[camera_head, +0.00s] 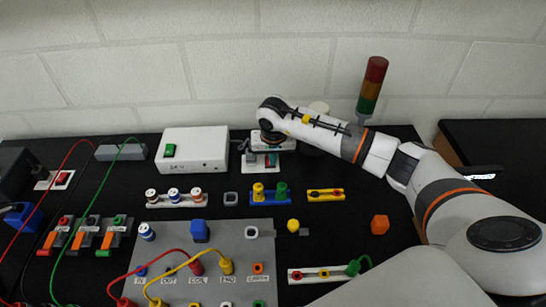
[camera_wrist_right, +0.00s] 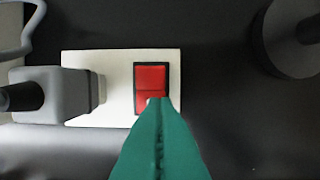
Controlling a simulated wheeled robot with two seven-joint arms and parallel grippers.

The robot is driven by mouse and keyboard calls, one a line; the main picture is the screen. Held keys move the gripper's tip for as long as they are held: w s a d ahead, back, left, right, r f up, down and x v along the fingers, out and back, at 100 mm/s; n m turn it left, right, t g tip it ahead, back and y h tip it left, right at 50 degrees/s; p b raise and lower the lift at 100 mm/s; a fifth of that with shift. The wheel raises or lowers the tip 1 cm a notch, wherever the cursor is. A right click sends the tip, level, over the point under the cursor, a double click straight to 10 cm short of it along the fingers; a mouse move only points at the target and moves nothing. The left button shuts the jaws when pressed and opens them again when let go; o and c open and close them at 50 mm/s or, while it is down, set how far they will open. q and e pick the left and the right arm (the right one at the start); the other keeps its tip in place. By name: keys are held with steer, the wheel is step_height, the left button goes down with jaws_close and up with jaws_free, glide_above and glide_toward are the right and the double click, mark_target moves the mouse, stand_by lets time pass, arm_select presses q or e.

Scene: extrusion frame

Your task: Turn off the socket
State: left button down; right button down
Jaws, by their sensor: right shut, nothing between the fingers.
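The socket is a white plate (camera_wrist_right: 113,114) with a red rocker switch (camera_wrist_right: 151,80) in a black frame, seen in the right wrist view. A grey plug (camera_wrist_right: 55,95) sits in its left part. My right gripper (camera_wrist_right: 157,101) has its teal fingers shut and empty. Their tips overlap the lower edge of the red switch in this view; I cannot tell whether they touch it. In the head view my right gripper (camera_head: 271,160) points down at the back of the table and hides most of this socket. My left gripper is not in view.
A white box with a green switch (camera_head: 194,149) stands left of the gripper. A red-amber-green signal tower (camera_head: 372,88) stands behind the right arm. Another plate with a red switch (camera_head: 62,178) lies far left. A grey panel (camera_head: 180,233) with cables and connectors lies in front.

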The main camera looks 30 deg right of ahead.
steer(key=shift+w, duration=0.15)
steer(key=shift+w+d+b, duration=0.2)
steer(key=shift+w+b, duration=0.1)
steer(key=shift+b, duration=0.1)
steer(key=shift+w+d+r, duration=0.15)
steer(key=shift+w+r, duration=0.05)
steer(key=shift+w, duration=0.1)
steer(key=shift+r, duration=0.1)
steer(key=shift+r, duration=0.3)
step_height(320, 180, up, 3)
steer(key=shift+r+p, duration=0.1)
steer(key=shift+p, duration=0.8)
steer(key=s+a+r+b, duration=0.2)
steer(key=s+r+b, duration=0.1)
steer(key=r, duration=0.6)
steer(key=shift+s, duration=0.45)
